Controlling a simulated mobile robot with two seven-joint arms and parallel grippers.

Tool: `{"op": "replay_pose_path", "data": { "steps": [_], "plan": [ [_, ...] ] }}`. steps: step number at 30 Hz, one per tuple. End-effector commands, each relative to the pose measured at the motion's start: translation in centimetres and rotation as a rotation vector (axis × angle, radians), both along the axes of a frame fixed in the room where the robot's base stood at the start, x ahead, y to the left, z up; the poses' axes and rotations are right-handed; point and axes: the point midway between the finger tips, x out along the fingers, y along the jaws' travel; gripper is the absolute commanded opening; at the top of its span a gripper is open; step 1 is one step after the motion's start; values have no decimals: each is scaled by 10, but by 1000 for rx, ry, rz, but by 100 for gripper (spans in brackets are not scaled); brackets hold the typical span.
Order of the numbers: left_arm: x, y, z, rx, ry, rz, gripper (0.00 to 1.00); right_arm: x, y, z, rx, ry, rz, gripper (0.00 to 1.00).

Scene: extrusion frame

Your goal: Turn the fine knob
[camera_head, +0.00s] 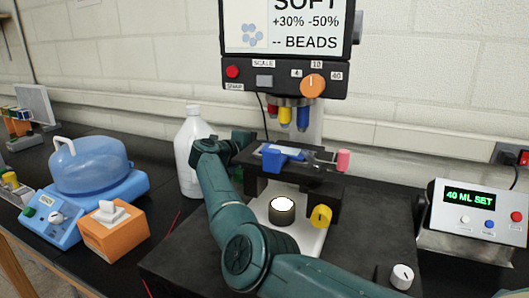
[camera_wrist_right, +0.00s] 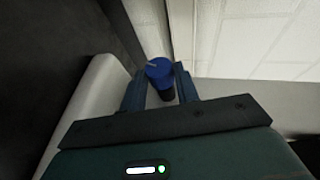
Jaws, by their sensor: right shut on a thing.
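My right gripper (camera_wrist_right: 161,88) is shut on a small blue knob (camera_wrist_right: 159,70), with one finger on each side of it. A pale line marks the knob's end face, and a dark shaft shows below it. No label on it is readable. In the head view my right arm reaches up along the left side of the microscope, and its gripper and the blue knob cannot be made out there. The microscope has a yellow knob (camera_head: 320,216) low on its right side, a stage (camera_head: 300,165) with a blue holder (camera_head: 283,155), and a display (camera_head: 288,27) reading "SOFT". My left gripper is not in view.
A white bottle (camera_head: 188,160) stands close behind my forearm. A blue-domed device (camera_head: 90,165) and an orange tissue box (camera_head: 114,230) are at left. A box reading "40 ML SET" (camera_head: 468,212) and a white knob (camera_head: 402,275) are at right.

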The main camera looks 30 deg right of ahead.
Motion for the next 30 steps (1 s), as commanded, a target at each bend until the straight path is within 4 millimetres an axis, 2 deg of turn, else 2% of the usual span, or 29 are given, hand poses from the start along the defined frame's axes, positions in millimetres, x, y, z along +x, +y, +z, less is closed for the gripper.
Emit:
{"op": "replay_pose_path", "data": {
  "steps": [3,6,13,23,24,30],
  "plan": [
    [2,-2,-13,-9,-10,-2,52,0,0,-8,-48,-40,-1,8],
    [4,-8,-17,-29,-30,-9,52,0,0,-11,-102,-86,-2,8],
    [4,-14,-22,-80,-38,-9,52,0,0,-8,-180,-152,-1,8],
    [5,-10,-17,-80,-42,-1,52,0,1,-5,-185,-156,0,8],
    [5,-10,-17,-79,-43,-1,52,0,1,-5,-185,-156,0,34],
    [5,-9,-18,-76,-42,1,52,0,0,-5,-184,-156,0,50]
  ]
}}
